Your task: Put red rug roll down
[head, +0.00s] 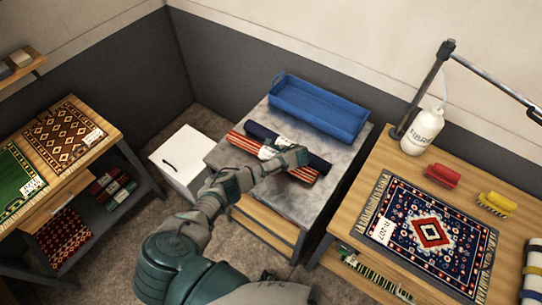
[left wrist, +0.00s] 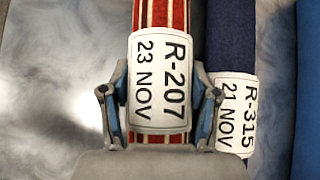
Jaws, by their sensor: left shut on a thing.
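The red rug roll (head: 302,174) has cream and dark stripes and a white tag reading R-207, 23 NOV. It lies along the grey stone-look tabletop (head: 308,203), at or very close to its surface. My left gripper (head: 284,161) is shut on its middle, and the arm hides part of it. In the left wrist view the red roll (left wrist: 160,16) runs between the two fingers, one on each side of the tag. A navy rug roll (head: 314,160) tagged R-315, 21 NOV lies close beside it, to the right in the left wrist view (left wrist: 231,40). My right gripper is not in view.
An empty-looking blue tray (head: 318,113) stands at the back of the grey table. A wooden table (head: 352,207) at right holds a flat patterned rug (head: 428,232), brushes (head: 442,176) and a white bottle (head: 422,131). A white box (head: 186,160) stands left; more rugs lie on the left table.

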